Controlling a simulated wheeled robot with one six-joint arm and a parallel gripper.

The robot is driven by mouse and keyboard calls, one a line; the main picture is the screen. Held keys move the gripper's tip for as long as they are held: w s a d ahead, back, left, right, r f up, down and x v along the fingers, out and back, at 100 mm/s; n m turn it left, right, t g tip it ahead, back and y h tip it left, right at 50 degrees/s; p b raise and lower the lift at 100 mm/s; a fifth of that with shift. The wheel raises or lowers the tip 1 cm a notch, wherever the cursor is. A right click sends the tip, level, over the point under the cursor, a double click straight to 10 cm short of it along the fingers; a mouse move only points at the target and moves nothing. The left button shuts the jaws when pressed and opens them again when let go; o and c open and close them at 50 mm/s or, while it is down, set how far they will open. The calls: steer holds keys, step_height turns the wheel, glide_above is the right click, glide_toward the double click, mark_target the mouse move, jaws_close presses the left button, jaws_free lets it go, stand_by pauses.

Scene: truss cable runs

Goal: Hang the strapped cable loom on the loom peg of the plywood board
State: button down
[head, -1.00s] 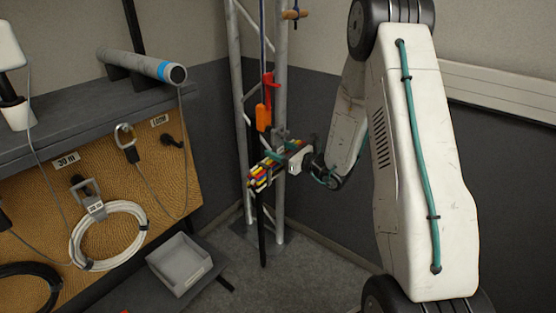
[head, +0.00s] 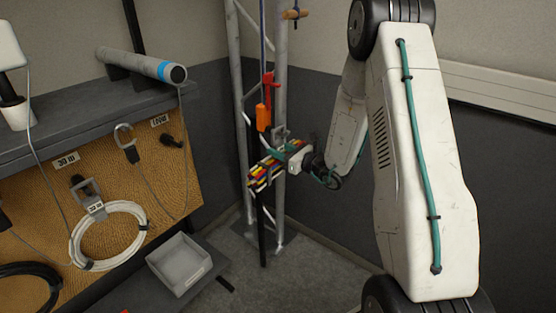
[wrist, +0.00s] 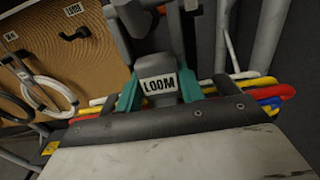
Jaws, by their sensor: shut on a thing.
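The strapped cable loom (head: 264,173), a bundle of red, yellow, white and blue cables, is held in the air in front of the truss in the head view. My gripper (head: 284,150) is shut on it. In the wrist view, teal fingers (wrist: 160,92) close on a grey piece with a LOOM tag (wrist: 158,86); coloured cable ends (wrist: 262,92) stick out to the right. The plywood board (head: 110,190) is at the left. Its dark loom peg (head: 171,141) is bare, below a LOOM label; it also shows in the wrist view (wrist: 75,34). The loom is apart from the peg.
A white cable coil (head: 108,205) hangs on the 30 m peg. A hanging clip (head: 127,140) with a cable is left of the loom peg. A grey bin (head: 180,263) sits below. The truss (head: 280,85) with an orange-and-red fitting (head: 265,108) stands behind the loom.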

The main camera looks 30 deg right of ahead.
steer(key=shift+r, duration=0.25)
steer(key=shift+r, duration=1.1)
steer(key=shift+f, duration=0.25)
steer(key=r+v, duration=0.1)
steer(key=v, duration=0.8)
steer(key=shift+r, duration=0.2)
stand_by(1.3)
steer(key=shift+s+d, duration=0.1)
steer(key=shift+s, duration=0.1)
stand_by(0.5)
